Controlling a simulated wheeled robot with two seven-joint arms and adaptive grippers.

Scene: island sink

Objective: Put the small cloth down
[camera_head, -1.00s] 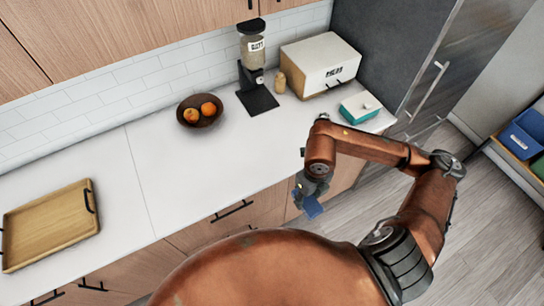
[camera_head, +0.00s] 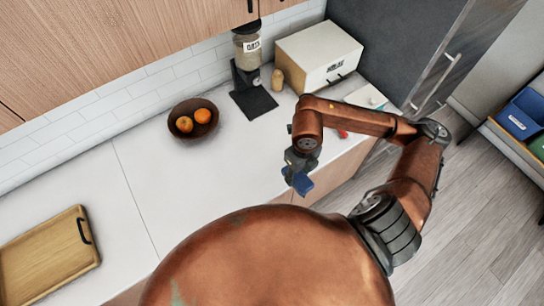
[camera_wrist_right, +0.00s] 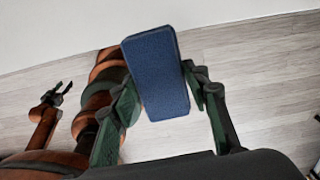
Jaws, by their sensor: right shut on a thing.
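The small cloth (camera_head: 303,185) is a blue folded block. My right gripper (camera_head: 299,172) is shut on it, near the counter's front edge in the head view. In the right wrist view the cloth (camera_wrist_right: 158,75) sits between the two fingers of my right gripper (camera_wrist_right: 160,92) and sticks out past them. The white counter (camera_head: 235,170) lies behind and to the left of it; I see no contact with the counter. My left gripper (camera_wrist_right: 58,93) shows small at the left of the right wrist view, its fingers apart and empty.
A wooden tray (camera_head: 81,268) lies on the counter at the left. A brown bowl (camera_head: 176,129) holds oranges. A dispenser (camera_head: 247,60), a small jar (camera_head: 278,79) and a white box (camera_head: 312,55) stand at the back. The counter's middle is clear.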

